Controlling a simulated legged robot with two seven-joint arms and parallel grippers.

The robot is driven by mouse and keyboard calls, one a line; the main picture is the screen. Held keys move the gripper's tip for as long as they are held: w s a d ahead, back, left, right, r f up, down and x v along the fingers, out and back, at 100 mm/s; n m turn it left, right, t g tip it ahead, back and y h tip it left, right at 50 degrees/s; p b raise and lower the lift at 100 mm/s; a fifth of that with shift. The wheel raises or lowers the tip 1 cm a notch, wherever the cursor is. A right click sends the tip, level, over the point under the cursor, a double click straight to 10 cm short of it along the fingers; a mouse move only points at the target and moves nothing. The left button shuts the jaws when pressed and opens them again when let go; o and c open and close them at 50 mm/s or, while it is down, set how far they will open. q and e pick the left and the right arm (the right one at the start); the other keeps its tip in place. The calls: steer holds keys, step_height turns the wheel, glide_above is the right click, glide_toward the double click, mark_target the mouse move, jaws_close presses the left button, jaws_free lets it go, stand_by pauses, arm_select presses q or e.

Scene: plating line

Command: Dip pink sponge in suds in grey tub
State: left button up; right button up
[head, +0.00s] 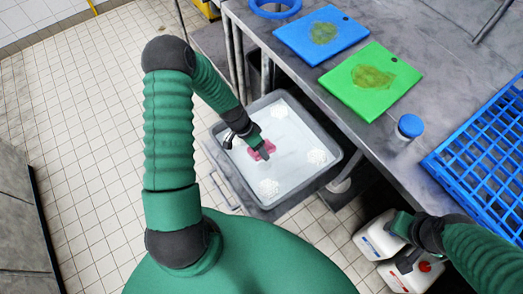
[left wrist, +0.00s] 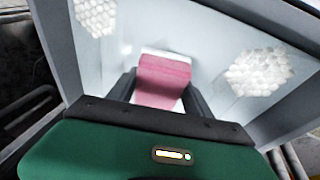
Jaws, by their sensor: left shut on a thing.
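The pink sponge (head: 259,150) is in the grey tub (head: 328,186), near its left middle in the head view. My left gripper (head: 263,153) reaches down into the tub and is shut on the sponge. In the left wrist view the sponge (left wrist: 163,80) sits between the two fingers, with a white strip at its far edge. White suds patches (head: 269,187) lie in the tub; two show in the left wrist view (left wrist: 258,72). The sponge is apart from the patches in the picture; its height is unclear. My right gripper (head: 398,243) is at the lower right, its jaw state unclear.
The steel table (head: 440,50) right of the tub holds a blue board (head: 295,35), a green board (head: 397,95), a blue-capped container (head: 409,127) and a blue rack (head: 480,150). White jugs (head: 378,237) stand below my right gripper. Tiled floor (head: 95,130) is clear at left.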

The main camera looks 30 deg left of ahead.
arm_select(q)
steer(key=shift+r+p, duration=3.8)
steer(key=shift+r, duration=1.3)
